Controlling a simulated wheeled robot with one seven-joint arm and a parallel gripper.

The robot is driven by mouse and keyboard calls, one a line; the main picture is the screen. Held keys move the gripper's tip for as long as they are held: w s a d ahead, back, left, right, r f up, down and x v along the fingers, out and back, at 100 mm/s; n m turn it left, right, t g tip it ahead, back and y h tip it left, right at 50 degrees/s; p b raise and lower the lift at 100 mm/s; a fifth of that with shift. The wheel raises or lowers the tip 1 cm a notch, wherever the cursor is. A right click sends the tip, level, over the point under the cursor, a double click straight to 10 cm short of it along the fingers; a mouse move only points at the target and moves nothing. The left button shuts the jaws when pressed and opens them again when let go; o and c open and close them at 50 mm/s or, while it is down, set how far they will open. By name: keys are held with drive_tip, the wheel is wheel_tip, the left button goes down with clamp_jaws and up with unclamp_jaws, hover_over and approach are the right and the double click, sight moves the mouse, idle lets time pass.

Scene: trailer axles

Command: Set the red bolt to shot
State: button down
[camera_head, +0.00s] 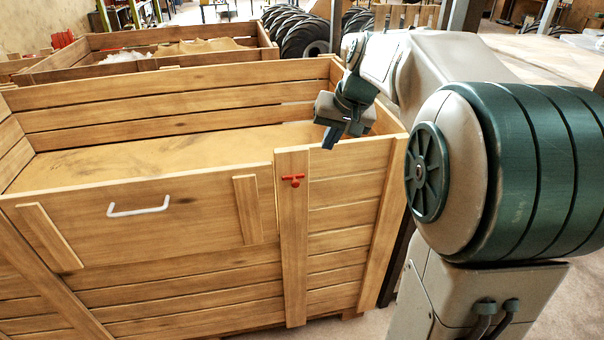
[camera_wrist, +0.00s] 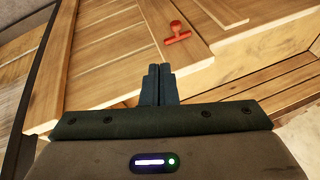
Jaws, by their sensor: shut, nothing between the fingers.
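The red bolt (camera_head: 293,180) is a small T-shaped piece on the upright post (camera_head: 293,250) at the right of the crate's front panel. It also shows near the top of the wrist view (camera_wrist: 177,32). My gripper (camera_head: 330,140) is above the crate's right front part, to the upper right of the bolt. In the wrist view my gripper's fingers (camera_wrist: 158,72) are together and empty, below the bolt in the picture and apart from it. The hinged-looking front panel (camera_head: 150,225) carries a white handle (camera_head: 138,210) and stands upright beside the post.
The wooden crate (camera_head: 180,92) is open on top, with a tan surface inside. A second crate (camera_head: 150,40) stands behind it. Several dark tyres (camera_head: 303,38) are stacked at the back. The space in front of the bolt looks clear.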

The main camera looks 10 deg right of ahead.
approach(304, 174)
wheel_tip(304, 174, down, 3)
drive_tip(key=s, duration=0.1)
drive_tip(key=shift+w+a+f+p, duration=0.15)
drive_tip(key=shift+a+f+p, duration=0.15)
drive_tip(key=shift+a+f, duration=0.45)
drive_tip(key=shift+w+a+f+p, duration=0.2)
drive_tip(key=shift+a+f+p, duration=0.05)
drive_tip(key=shift+a+f, duration=0.5)
